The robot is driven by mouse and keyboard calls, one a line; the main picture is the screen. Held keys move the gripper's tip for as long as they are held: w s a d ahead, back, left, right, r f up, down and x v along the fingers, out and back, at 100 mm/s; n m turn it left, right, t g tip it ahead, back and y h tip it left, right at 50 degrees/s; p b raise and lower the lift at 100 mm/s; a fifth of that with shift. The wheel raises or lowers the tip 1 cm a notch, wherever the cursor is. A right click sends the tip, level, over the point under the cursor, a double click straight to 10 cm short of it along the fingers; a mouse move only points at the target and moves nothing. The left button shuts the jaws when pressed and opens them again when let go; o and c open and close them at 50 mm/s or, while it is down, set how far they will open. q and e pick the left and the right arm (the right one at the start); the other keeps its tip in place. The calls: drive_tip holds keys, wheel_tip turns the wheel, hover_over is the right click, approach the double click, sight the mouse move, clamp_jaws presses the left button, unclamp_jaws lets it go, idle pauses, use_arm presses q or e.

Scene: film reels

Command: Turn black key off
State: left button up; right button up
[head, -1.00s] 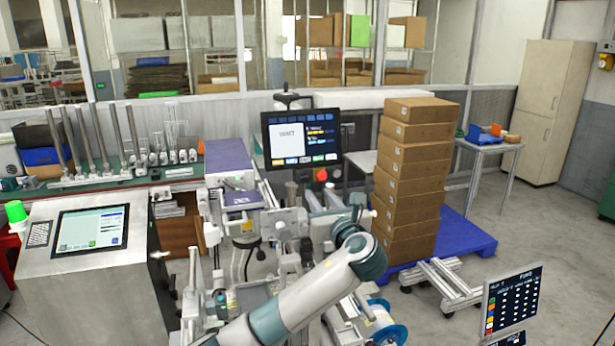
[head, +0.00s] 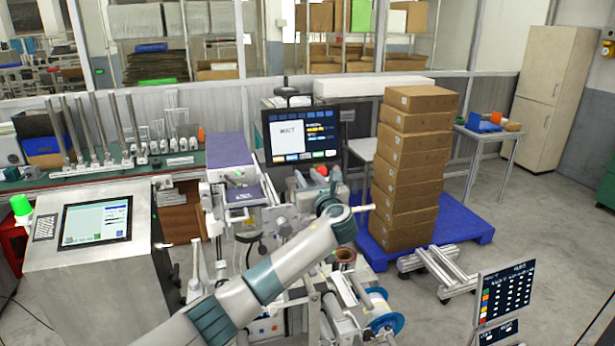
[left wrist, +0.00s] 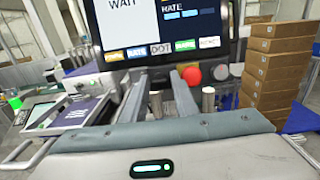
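A dark monitor (head: 303,135) reading WAIT stands on the machine in the head view; its lower part (left wrist: 160,27) fills the top of the left wrist view. Below it in the left wrist view are a red round button (left wrist: 192,75) and a grey round knob (left wrist: 221,72). I cannot make out a black key for sure. My left gripper (left wrist: 159,90) is open, its two grey fingers apart and pointing toward the panel below the monitor, with nothing seen between them. In the head view the left gripper (head: 312,188) is partly hidden among machine parts. My right gripper is not in view.
A tall stack of brown boxes (head: 413,165) stands on a blue pallet (head: 470,228) to the right. A steel cabinet with a screen (head: 96,222) is at the left. A purple-topped unit (head: 229,155) sits left of the monitor. Open floor lies at the right.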

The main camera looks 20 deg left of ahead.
use_arm(q)
clamp_jaws()
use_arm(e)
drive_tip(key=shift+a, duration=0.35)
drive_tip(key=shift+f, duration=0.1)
